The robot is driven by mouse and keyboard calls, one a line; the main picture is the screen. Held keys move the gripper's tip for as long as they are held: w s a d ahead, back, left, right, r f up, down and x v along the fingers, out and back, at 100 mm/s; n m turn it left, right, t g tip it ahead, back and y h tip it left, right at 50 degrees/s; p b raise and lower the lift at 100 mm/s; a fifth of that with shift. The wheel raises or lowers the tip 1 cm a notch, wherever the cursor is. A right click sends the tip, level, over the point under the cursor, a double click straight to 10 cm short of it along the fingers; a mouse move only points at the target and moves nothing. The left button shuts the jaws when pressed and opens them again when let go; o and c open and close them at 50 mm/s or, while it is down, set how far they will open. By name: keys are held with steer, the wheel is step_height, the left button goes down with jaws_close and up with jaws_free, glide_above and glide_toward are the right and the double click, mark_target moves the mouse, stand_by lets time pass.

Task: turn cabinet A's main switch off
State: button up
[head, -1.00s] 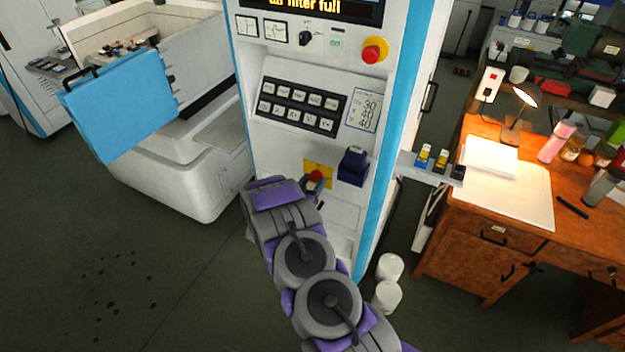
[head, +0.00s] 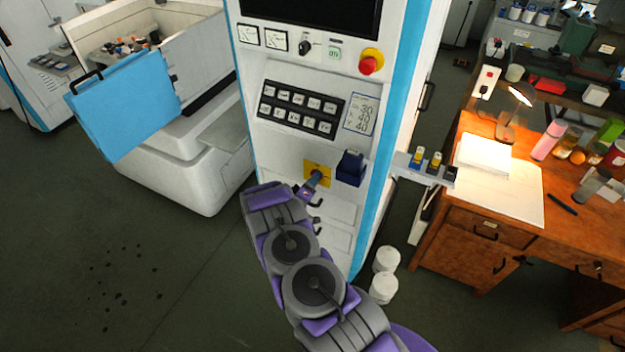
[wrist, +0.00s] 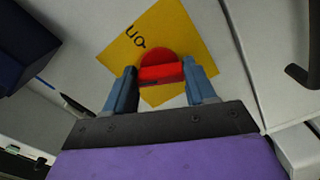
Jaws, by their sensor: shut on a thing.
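The main switch is a red knob (wrist: 160,66) on a yellow plate (head: 309,167), low on the front of the white and blue machine cabinet (head: 397,75). In the wrist view the plate (wrist: 190,38) appears tilted, and dark lettering like "ON" shows upside down near its upper left. My gripper (head: 317,180) is at the plate in the head view, where its fingers hide the knob. In the wrist view my gripper (wrist: 163,78) has one finger on each side of the knob and is shut on it. The cabinet's screen (head: 312,14) is dark. No letter A is readable.
A dark blue box (head: 351,168) sticks out just right of the switch. A grey shelf (head: 405,168) with small coloured items juts from the cabinet's right side. A wooden desk (head: 460,252) stands at right.

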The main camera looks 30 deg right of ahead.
steer(key=n, duration=0.5)
steer(key=shift+w+a+p, duration=0.1)
steer(key=shift+a+p, duration=0.05)
steer(key=shift+p, duration=0.25)
steer(key=shift+n, duration=0.4)
steer(key=o, duration=0.8)
steer(key=shift+w+f, duration=0.1)
steer(key=shift+f, duration=0.05)
steer(key=shift+o, duration=1.2)
steer(key=v, duration=1.7)
steer(key=shift+s+a, duration=0.2)
steer(key=shift+s, duration=0.05)
